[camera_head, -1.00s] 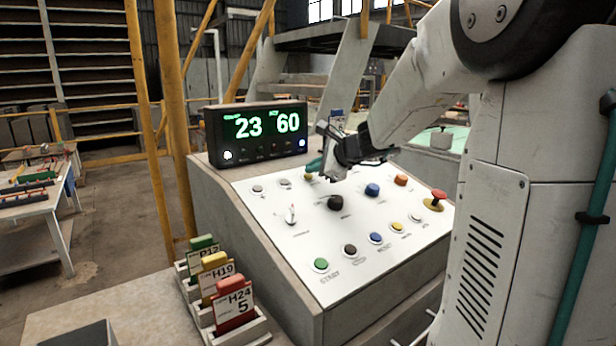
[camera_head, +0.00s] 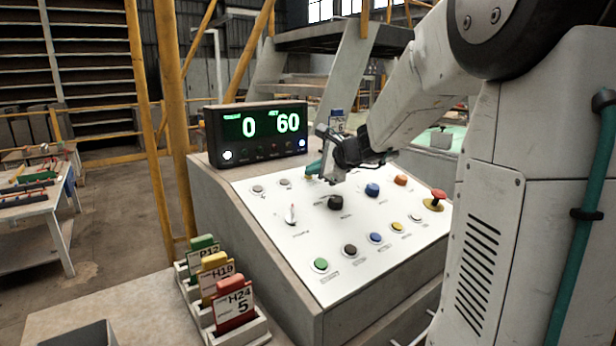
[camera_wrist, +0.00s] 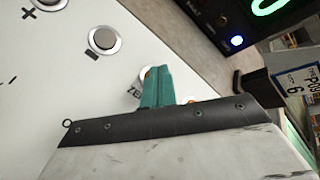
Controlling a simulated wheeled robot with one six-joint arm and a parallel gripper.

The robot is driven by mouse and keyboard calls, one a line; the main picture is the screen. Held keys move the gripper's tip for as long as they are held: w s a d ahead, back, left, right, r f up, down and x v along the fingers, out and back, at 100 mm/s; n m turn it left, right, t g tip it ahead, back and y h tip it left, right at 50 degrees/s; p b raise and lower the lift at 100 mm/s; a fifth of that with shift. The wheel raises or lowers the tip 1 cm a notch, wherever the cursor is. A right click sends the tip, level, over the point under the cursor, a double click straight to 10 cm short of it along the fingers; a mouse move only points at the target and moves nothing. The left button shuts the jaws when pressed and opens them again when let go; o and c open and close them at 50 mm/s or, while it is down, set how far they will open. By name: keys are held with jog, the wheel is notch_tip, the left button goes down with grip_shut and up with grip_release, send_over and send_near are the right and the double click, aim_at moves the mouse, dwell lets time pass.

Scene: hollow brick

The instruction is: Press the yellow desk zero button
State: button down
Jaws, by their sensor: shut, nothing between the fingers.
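The desk's zero button (camera_wrist: 148,74) shows in the wrist view as a yellow-orange sliver with a pale ring, next to a partly covered label reading "ZE". My gripper's teal fingers (camera_wrist: 158,88) are shut, empty, and over the button, hiding most of it. In the head view my gripper (camera_head: 314,169) is low at the upper part of the white panel (camera_head: 265,205), by the button's spot. Contact looks likely, but the fingers hide the exact point. The display (camera_head: 257,134) reads 0 on the left and 60 on the right.
Plus (camera_wrist: 49,3) and minus (camera_wrist: 103,39) buttons lie left of my fingers. Tagged cards (camera_head: 233,303) stand at front left.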

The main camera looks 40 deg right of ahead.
aim_at(318, 186)
jog(key=shift+r, duration=0.1)
jog(key=shift+s+r, duration=0.2)
jog(key=shift+r, duration=0.5)
jog(key=r, duration=0.2)
jog(key=s+r, duration=0.1)
jog(key=r, duration=0.1)
jog(key=shift+s+r, duration=0.2)
jog(key=shift+r, duration=0.2)
dwell(0.7)
